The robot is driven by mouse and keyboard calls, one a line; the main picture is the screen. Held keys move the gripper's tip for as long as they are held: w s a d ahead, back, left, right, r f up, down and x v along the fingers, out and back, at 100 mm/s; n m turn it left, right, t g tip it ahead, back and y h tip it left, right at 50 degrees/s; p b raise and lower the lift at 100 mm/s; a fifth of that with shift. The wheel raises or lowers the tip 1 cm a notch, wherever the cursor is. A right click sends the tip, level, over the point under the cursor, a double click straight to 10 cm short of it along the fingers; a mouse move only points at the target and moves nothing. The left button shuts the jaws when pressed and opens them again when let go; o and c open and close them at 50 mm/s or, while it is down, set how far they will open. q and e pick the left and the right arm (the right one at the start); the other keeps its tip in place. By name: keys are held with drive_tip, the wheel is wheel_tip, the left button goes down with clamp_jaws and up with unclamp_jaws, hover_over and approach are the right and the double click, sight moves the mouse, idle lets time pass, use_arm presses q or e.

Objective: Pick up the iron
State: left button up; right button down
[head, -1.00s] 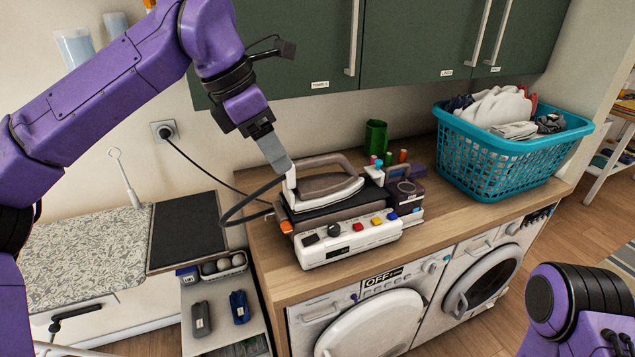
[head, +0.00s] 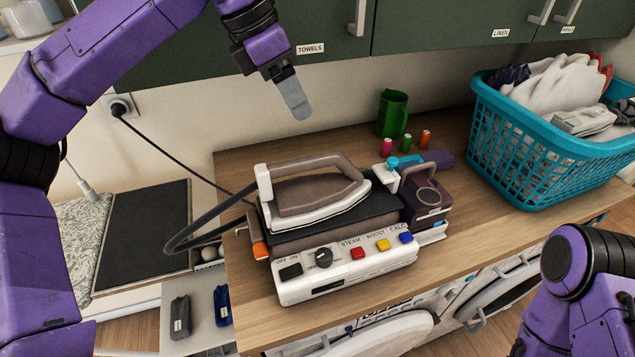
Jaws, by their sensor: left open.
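The iron (head: 318,196) is brown and white with an arched handle. It rests on the black top of its white steam station (head: 345,268) on the wooden counter, its tip pointing right. A dark hose loops from its left end. My left gripper (head: 296,104) is above and behind the iron, apart from it, pointing down. It is open and empty; only one grey finger shows clearly. My right arm (head: 575,290) shows at the lower right, but its gripper is not visible.
A teal laundry basket (head: 545,150) full of clothes stands at the counter's right. A purple-grey container (head: 426,200), thread spools (head: 405,143) and a green holder (head: 392,112) are right of the iron. Green cabinets (head: 430,30) hang above.

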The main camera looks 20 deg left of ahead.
sight(312, 169)
use_arm(q)
drive_tip(key=f+b, duration=0.5)
drive_tip(key=f, duration=0.1)
drive_tip(key=shift+w+a+f+b, duration=0.1)
drive_tip(key=shift+w+f+b, duration=0.25)
drive_tip(key=shift+b, duration=0.05)
drive_tip(key=shift+w+f, duration=0.1)
drive_tip(key=shift+f, duration=0.25)
drive_tip(key=x, duration=0.3)
drive_tip(key=p+x, duration=0.1)
drive_tip(key=x, duration=0.5)
drive_tip(key=shift+a+f+p, duration=0.25)
drive_tip(key=shift+f+p, duration=0.05)
drive_tip(key=shift+f, duration=0.2)
drive_tip(key=shift+d+f, duration=0.1)
drive_tip(key=shift+f, duration=0.15)
clamp_jaws()
use_arm(e)
drive_tip(key=f, duration=0.2)
drive_tip(key=w+f, duration=0.1)
drive_tip(key=f, duration=0.2)
drive_tip(key=shift+f, duration=0.2)
use_arm(q)
drive_tip(key=shift+r, duration=0.15)
